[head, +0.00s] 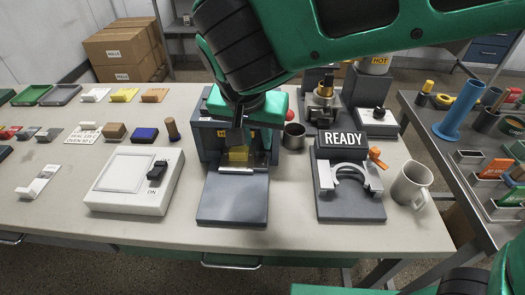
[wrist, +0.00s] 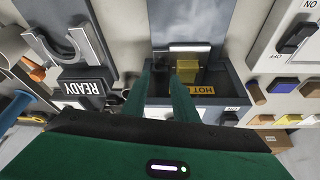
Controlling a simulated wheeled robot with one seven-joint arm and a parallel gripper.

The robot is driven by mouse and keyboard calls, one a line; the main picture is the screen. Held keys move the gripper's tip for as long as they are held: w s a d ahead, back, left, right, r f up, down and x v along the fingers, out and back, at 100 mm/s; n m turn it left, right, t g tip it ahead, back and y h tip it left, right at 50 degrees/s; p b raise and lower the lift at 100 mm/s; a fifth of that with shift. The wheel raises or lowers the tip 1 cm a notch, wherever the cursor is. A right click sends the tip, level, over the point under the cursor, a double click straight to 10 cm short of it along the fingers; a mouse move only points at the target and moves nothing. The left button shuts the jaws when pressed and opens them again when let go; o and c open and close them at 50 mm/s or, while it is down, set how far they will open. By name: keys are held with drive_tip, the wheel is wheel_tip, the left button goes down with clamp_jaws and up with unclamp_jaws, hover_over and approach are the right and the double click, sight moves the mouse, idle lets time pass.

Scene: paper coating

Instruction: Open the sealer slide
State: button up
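The sealer (head: 212,135) is a dark grey box on the table with a HOT label, also showing in the wrist view (wrist: 160,86). A flat grey plate (head: 233,198) extends from its front, also in the wrist view (wrist: 188,20). A pale bar (head: 236,170) crosses the plate's inner end, and a yellow block (head: 238,155) sits in the opening. I cannot tell which part is the slide's grip. My gripper (wrist: 160,74) points down at the sealer; its two green fingers are apart with nothing visible between them. The yellow block (wrist: 188,70) is beside the right finger in the wrist view.
A white switch box (head: 125,185) marked ON stands left of the sealer. A dark fixture with a READY sign (head: 343,139) and a white mug (head: 410,185) stand right. A metal cup (head: 294,136) is close to the sealer's right side. The front table edge is clear.

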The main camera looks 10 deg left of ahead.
sight(262, 156)
drive_tip(key=x, duration=0.8)
drive_tip(key=shift+w+f, duration=0.1)
drive_tip(key=shift+f, duration=0.25)
